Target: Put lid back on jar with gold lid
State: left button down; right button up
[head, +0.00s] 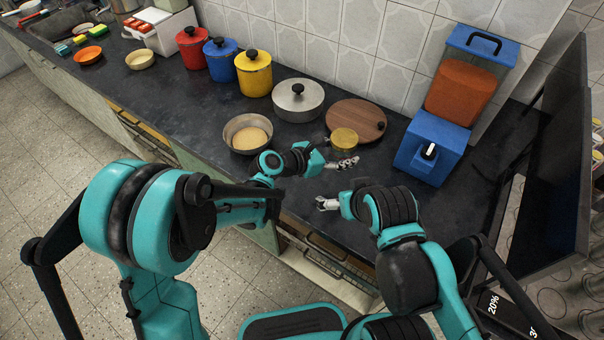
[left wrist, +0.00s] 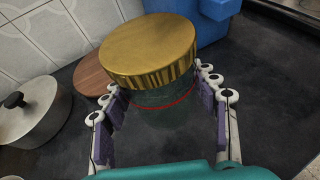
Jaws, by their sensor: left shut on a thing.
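The gold lid (left wrist: 148,50) sits level on top of a clear, dark-looking glass jar (left wrist: 160,118) in the left wrist view. A thin red line curves across the glass below it. The lid also shows in the head view (head: 344,139), near the round wooden board. My left gripper (left wrist: 160,88) has one finger on each side, shut on the glass jar just below the lid. Whether lid and jar are fully seated together I cannot tell. The jar's base is hidden. My right gripper (head: 327,203) is empty, nearer the counter's front edge; its finger opening is too small to judge.
The wooden board (head: 368,115) and a steel pot (head: 298,98) stand behind. A blue dispenser (head: 432,148) is to the right, a bowl (head: 240,121) to the left. Red, blue and yellow canisters (head: 253,75) line the wall. The dark counter is clear between the jar and the dispenser.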

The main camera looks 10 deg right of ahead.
pick_arm(q)
jog(key=shift+a, duration=0.1)
jog(key=w+a+f+b, duration=0.1)
jog(key=w+a+f, duration=0.1)
jog(key=a, duration=0.1)
jog(key=w+a+f+b, duration=0.1)
jog(key=a+f, duration=0.1)
jog(key=a, duration=0.1)
jog(key=w+a+f+b, duration=0.2)
jog(key=a, duration=0.1)
jog(key=shift+w+a+f, duration=0.15)
jog(key=shift+w+f, duration=0.15)
jog(key=shift+f, duration=0.05)
jog(key=shift+w+a+f, duration=0.15)
jog(key=shift+w+a, duration=0.05)
jog(key=shift+a, duration=0.15)
jog(key=shift+f+b, duration=1.2)
jog(key=shift+f, duration=0.8)
